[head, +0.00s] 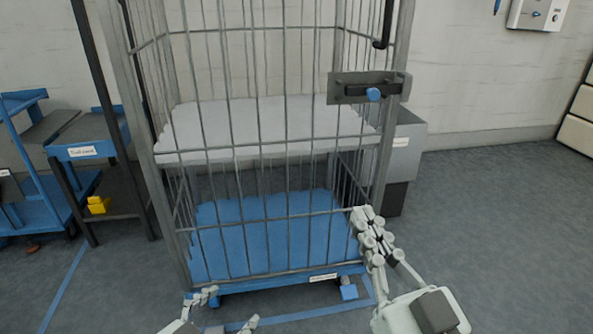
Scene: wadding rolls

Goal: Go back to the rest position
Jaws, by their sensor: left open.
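My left gripper (233,305) is at the bottom edge of the head view, low in front of the cage. Its two fingers are spread apart with nothing between them. My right gripper (368,226) is at the cage's lower right front corner, its fingers pointing up. They are close together and overlap the corner bars in the picture. I cannot tell whether they touch or hold a bar. The wheeled wire cage (142,130) stands upright, with a white shelf (270,125) and a blue base panel (265,235). Its front bars are in place.
A latch plate (350,89) with a blue knob sits on the cage's upper right. Blue carts (95,133) stand at the left, one with a yellow object (97,205). A grey box (407,148) stands behind the cage. The floor (510,230) at right is clear.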

